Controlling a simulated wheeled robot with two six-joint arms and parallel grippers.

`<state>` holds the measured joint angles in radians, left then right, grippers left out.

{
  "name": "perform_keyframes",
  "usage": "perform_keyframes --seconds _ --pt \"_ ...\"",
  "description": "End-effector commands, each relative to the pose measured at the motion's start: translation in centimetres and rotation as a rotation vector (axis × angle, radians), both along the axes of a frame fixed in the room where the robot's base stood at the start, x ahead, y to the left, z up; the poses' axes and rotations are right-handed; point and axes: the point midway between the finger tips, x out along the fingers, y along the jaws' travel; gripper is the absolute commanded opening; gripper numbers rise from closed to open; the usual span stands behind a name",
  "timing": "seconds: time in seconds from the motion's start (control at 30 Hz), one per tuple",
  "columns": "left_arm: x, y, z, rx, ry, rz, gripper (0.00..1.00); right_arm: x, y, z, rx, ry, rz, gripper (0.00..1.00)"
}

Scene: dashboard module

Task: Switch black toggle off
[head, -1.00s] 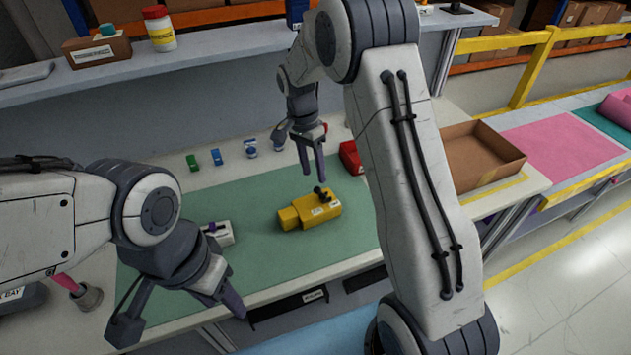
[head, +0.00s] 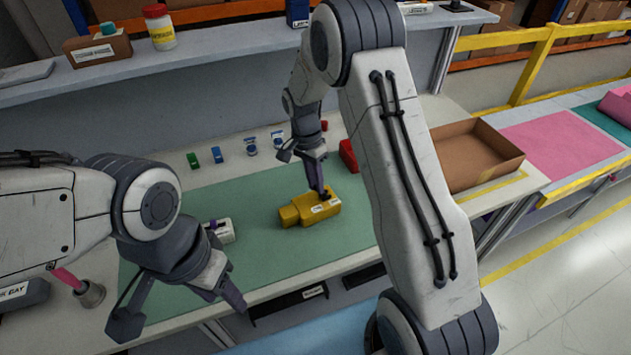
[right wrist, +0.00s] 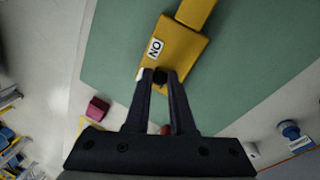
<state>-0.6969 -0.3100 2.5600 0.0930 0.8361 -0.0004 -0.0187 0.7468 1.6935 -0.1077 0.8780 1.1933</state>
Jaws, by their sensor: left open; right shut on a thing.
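A yellow module (head: 308,209) lies on the green mat (head: 262,245) in the head view. It also shows in the right wrist view (right wrist: 181,50), with a white label reading "ON" beside its toggle. The black toggle (right wrist: 160,76) sits between the fingertips of my right gripper (right wrist: 160,75), which is shut on it. In the head view my right gripper (head: 320,192) points down onto the right end of the module and mostly hides the toggle. My left gripper (head: 185,315) is open and empty near the table's front edge, away from the module.
A white device (head: 220,231) lies on the mat behind my left gripper. A red block (head: 348,155) and several small blue and green items stand behind the mat. A brown open box (head: 480,160) is at the right.

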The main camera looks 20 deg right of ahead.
Motion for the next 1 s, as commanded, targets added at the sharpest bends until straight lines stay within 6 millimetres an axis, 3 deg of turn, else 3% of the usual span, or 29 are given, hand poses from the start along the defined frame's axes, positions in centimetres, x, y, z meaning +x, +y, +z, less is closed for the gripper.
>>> perform_keyframes --seconds 0.37,0.7,1.0 --pt "0.0 0.0 1.2 0.000 0.000 0.000 0.50 0.2 -1.0 0.6 0.118 0.014 -0.007 0.00" --pt "0.0 0.0 2.5 0.000 0.000 0.001 0.50 0.4 -3.1 0.6 0.410 0.051 -0.010 0.00" --pt "0.0 0.0 1.7 0.000 0.000 0.001 0.50 0.7 -5.0 0.0 0.689 0.086 -0.005 0.00"
